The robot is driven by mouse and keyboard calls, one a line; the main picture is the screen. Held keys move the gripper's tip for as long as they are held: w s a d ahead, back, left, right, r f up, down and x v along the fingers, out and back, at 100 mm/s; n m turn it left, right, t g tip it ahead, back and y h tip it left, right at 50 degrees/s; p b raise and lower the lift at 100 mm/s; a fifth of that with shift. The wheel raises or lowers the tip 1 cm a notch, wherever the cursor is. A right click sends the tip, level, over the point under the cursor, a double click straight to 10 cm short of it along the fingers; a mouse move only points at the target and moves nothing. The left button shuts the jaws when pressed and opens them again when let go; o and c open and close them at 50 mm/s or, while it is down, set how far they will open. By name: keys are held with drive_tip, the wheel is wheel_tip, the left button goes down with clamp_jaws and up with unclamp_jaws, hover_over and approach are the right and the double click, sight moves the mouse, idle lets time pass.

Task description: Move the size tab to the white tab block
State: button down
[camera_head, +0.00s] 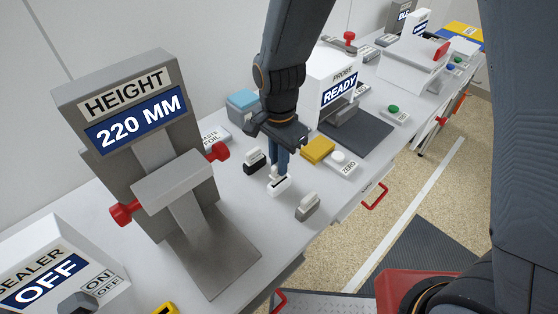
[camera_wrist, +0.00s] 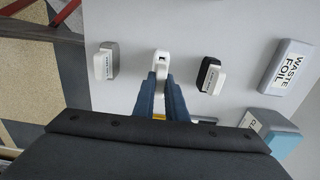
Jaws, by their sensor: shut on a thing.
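The white tab block (camera_head: 277,188) sits on the table below my gripper (camera_head: 279,168). It also shows in the wrist view (camera_wrist: 161,57), straight ahead of the blue fingertips (camera_wrist: 160,82). My gripper points down and is shut on the size tab (camera_head: 275,176), a small pale piece mostly hidden between the fingers. The tab is at the white block's top; I cannot tell whether it is seated or just above. A black tab block (camera_head: 255,163) stands to the left and a grey tab block (camera_head: 308,209) to the right, nearer the table edge.
The grey height gauge (camera_head: 150,150) reads 220 MM, with red knobs. A yellow block (camera_head: 318,149) and a ZERO button box (camera_head: 342,164) stand right of my gripper, before the probe (camera_head: 335,85). The waste foil box (camera_wrist: 289,67) and a blue-topped box (camera_head: 242,102) are behind.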

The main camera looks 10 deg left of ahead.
drive_tip(key=shift+f+b, duration=0.7)
drive_tip(key=shift+f, duration=1)
drive_tip(key=c, duration=1.7)
unclamp_jaws()
drive_tip(key=shift+r+b, duration=0.8)
drive_tip(key=shift+r, duration=3.15)
drive_tip(key=d+n, duration=0.2)
drive_tip(key=d, duration=0.6)
drive_tip(key=s+d+n+t+b, duration=0.1)
drive_tip(key=d+n, duration=0.2)
drive_tip(key=d, duration=0.5)
drive_tip(key=s+d+f+n+b, duration=0.1)
drive_tip(key=d+n, duration=0.2)
drive_tip(key=d, duration=0.5)
drive_tip(key=shift+s+d, duration=0.15)
drive_tip(key=shift+s, duration=0.1)
